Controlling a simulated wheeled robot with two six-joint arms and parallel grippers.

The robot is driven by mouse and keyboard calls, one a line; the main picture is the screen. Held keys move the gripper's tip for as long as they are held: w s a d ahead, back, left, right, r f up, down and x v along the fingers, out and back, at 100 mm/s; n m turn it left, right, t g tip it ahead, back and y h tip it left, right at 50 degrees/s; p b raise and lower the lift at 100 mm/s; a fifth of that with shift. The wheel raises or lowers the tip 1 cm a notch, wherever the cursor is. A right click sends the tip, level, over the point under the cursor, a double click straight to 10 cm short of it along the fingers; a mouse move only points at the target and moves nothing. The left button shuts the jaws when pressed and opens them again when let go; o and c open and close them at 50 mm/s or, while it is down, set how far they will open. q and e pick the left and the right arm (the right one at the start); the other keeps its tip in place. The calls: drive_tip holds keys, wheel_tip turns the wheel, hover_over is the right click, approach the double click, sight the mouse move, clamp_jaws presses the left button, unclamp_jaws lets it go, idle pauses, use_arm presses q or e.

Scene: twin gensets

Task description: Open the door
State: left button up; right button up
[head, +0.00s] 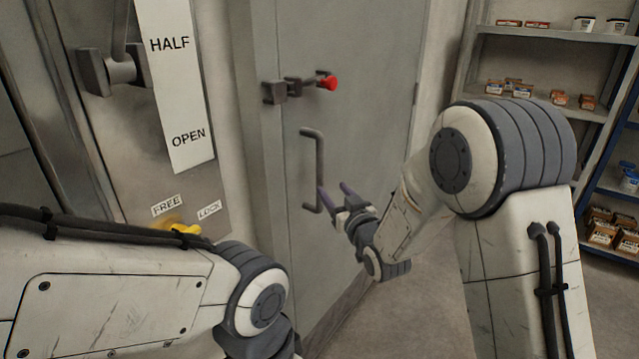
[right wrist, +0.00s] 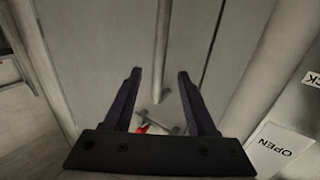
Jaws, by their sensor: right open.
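The grey door (head: 365,75) stands in the middle of the head view and looks shut. Its vertical bar handle (head: 318,165) is on the door's left side. A latch with a red knob (head: 327,82) sits above the handle. My right gripper (head: 333,190) is open and empty, with its fingers at the lower part of the handle. In the right wrist view the handle (right wrist: 162,60) runs up beyond the gap between the open fingers (right wrist: 158,85); I cannot tell whether they touch it. My left arm shows at lower left, its gripper out of view.
A panel with a HALF/OPEN label (head: 178,90) and a lever (head: 115,70) is left of the door. A yellow handle (head: 185,229) sits below it, partly behind my left arm. Shelves (head: 545,75) stand at the right. Floor shows below the door.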

sight(321, 175)
drive_tip(key=p+x, duration=0.1)
drive_tip(key=x, duration=0.9)
drive_tip(key=shift+p, duration=0.4)
clamp_jaws()
idle(0.9)
